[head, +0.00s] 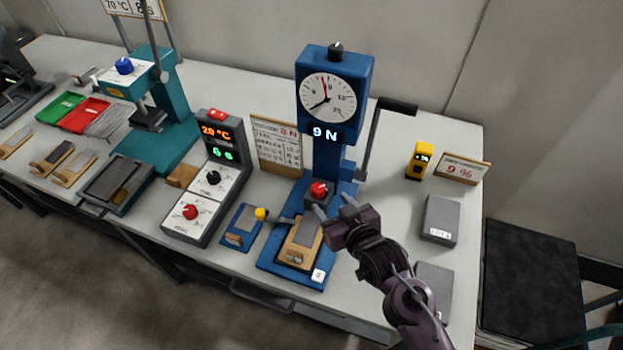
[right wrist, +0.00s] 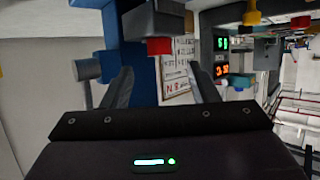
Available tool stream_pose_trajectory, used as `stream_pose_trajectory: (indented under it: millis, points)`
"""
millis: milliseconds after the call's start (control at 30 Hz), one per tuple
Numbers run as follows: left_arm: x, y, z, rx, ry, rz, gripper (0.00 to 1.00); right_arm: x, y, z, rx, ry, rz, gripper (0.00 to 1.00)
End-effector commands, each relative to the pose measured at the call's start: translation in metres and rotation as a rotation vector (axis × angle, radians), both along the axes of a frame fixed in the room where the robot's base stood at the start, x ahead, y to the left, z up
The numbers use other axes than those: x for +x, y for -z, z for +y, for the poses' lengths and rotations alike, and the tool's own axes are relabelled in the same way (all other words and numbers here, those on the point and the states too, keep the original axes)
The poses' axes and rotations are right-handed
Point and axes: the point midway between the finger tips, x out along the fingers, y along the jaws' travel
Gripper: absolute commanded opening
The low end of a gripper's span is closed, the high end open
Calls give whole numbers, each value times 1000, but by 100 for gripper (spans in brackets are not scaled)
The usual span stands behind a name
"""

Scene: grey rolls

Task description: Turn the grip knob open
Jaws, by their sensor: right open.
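A blue test stand (head: 328,150) with a round dial and a "9 N" display stands on the bench. A red knob (head: 319,188) sits on a dark block low on the stand, above a wooden-edged piece on the blue base; no readable label marks it as the grip knob. My right gripper (head: 334,206) is open and empty, just below and right of this knob, apart from it. In the right wrist view, the red knob (right wrist: 159,46) appears ahead, between the lines of the two spread fingers. My left gripper is out of view.
A crank arm (head: 372,140) stands right of the dial. A control box (head: 205,185) with red and black knobs and a small blue block (head: 243,228) with a yellow knob stand to the left. Grey boxes (head: 440,218) lie to the right.

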Motion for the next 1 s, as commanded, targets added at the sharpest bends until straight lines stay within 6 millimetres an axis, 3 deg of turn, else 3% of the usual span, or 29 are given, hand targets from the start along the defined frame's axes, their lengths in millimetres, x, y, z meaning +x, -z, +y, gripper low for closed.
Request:
stream_pose_trajectory:
  millis: [333,500,900,1000]
  points:
    - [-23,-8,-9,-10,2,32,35,39,16,21,3,0,-1,54]
    - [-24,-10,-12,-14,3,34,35,55,24,29,2,-1,0,54]
    - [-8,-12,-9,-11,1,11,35,62,29,32,0,-1,0,54]
    - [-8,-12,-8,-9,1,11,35,62,29,32,0,-1,0,44]
